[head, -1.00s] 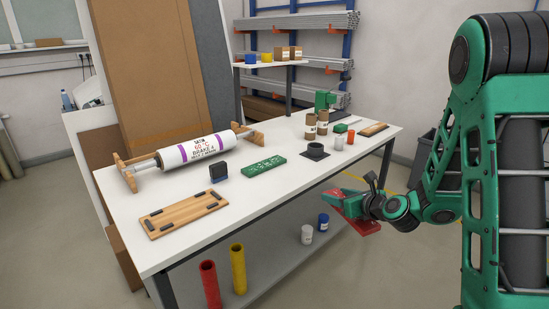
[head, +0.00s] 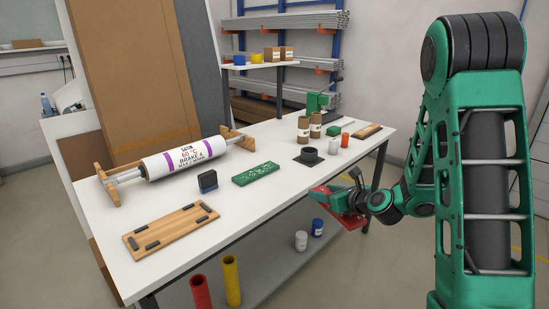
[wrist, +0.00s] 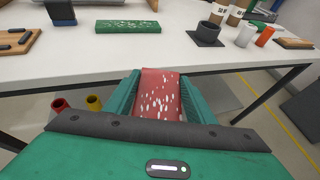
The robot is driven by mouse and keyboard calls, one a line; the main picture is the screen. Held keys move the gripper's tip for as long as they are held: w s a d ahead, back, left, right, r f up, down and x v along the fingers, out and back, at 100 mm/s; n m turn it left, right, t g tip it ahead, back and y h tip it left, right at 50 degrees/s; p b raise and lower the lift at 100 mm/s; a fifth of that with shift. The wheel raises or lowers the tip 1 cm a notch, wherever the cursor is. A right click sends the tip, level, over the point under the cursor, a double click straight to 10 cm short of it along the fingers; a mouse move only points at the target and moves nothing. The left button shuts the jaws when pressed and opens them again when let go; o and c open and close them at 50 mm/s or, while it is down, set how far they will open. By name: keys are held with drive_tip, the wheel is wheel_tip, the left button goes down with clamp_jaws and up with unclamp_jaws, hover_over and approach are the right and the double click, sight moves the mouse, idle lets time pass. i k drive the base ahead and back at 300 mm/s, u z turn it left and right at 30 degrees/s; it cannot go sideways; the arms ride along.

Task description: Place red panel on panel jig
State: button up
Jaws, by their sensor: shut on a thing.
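My gripper (wrist: 158,92) is shut on the red panel (wrist: 160,88), a flat red piece with white specks, held between green fingers in the wrist view. In the head view the panel (head: 327,196) shows at the table's front edge, partly hidden by my gripper (head: 345,200). A wooden board with dark corner blocks, which looks like the panel jig (head: 168,233), lies at the table's front left. Its top is bare. In the wrist view only part of it (wrist: 12,42) shows at the left edge.
The white table (head: 235,205) also bears a green speckled panel (head: 256,174), a dark upright block (head: 208,181), a large white roll (head: 180,158) on wooden stands, and a black ring on a square base (head: 309,156). Red (head: 200,293) and yellow (head: 231,280) tubes stand below the front edge.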

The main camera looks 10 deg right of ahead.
sight(170, 225)
drive_tip(key=i, duration=1.25)
drive_tip(key=z, duration=0.05)
